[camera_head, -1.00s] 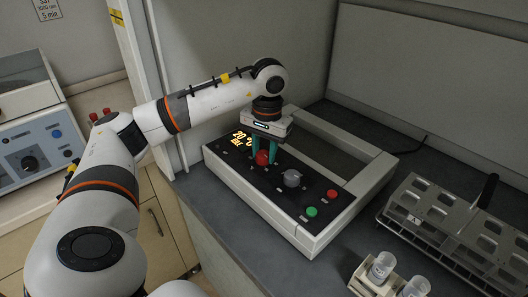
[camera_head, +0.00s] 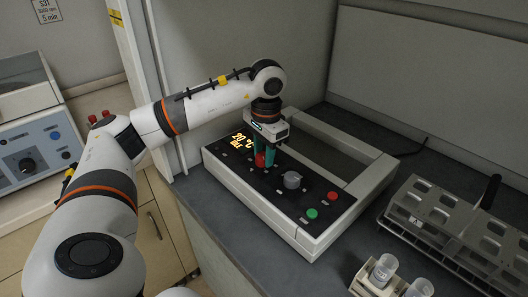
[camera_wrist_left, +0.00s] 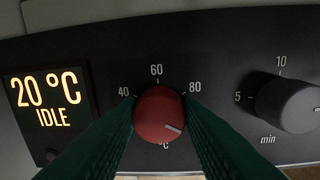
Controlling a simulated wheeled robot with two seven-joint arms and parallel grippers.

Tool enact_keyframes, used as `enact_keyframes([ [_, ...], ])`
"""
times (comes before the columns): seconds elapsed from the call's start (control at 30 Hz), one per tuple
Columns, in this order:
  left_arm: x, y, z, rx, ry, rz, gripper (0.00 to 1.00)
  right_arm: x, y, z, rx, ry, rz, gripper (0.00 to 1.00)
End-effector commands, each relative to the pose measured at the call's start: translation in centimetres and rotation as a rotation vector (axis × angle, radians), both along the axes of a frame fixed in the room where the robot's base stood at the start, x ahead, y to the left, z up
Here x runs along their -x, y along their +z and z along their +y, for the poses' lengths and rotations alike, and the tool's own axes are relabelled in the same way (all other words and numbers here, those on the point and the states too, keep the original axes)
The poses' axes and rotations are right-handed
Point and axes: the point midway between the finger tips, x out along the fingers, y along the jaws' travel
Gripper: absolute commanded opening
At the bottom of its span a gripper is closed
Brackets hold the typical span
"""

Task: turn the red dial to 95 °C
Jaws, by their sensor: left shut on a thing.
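The red dial (camera_head: 260,160) is on the black panel of the white-framed device (camera_head: 282,185). My left gripper (camera_head: 265,157) points down over it, with its green fingers shut on the dial from both sides. In the left wrist view, the red dial (camera_wrist_left: 158,113) sits between the two fingers, and its white mark points to the lower right, past the 80 label. Labels 40, 60 and 80 show around it. The display (camera_wrist_left: 48,100) reads 20 °C and IDLE. My right gripper is not in view.
A grey minutes dial (camera_head: 292,180) is close beside the red one. A green button (camera_head: 311,213) and a red button (camera_head: 332,195) are further right.

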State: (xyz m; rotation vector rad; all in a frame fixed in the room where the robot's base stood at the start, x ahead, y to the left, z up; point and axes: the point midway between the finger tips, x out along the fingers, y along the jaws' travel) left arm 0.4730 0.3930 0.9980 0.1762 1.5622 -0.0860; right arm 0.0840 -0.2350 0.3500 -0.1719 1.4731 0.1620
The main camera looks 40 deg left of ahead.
Motion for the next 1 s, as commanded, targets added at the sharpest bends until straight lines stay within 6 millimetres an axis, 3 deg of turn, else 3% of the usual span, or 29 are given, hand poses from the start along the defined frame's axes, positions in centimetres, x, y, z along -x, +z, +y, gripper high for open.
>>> enact_keyframes([
  [0.2, -0.1, 0.3, 0.2, -0.002, 0.003, -0.010, 0.11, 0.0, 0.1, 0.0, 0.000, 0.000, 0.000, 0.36],
  [0.23, -0.1, 0.3, 0.2, -0.002, 0.003, -0.010, 0.35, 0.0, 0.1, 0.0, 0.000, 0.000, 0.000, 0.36],
  [0.37, -0.1, 0.3, 0.1, -0.002, 0.003, -0.007, 0.55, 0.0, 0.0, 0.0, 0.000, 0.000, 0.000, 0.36],
  [0.73, -0.1, 0.7, 0.0, 0.000, 0.001, -0.005, 0.55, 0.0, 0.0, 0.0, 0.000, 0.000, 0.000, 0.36],
  [0.87, -0.1, 2.5, -0.2, 0.001, 0.001, -0.007, 0.55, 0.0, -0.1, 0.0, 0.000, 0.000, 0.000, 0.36],
  [1.0, -0.1, 5.9, -0.3, 0.001, 0.001, -0.009, 0.55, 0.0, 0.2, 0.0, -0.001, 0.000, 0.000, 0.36],
])
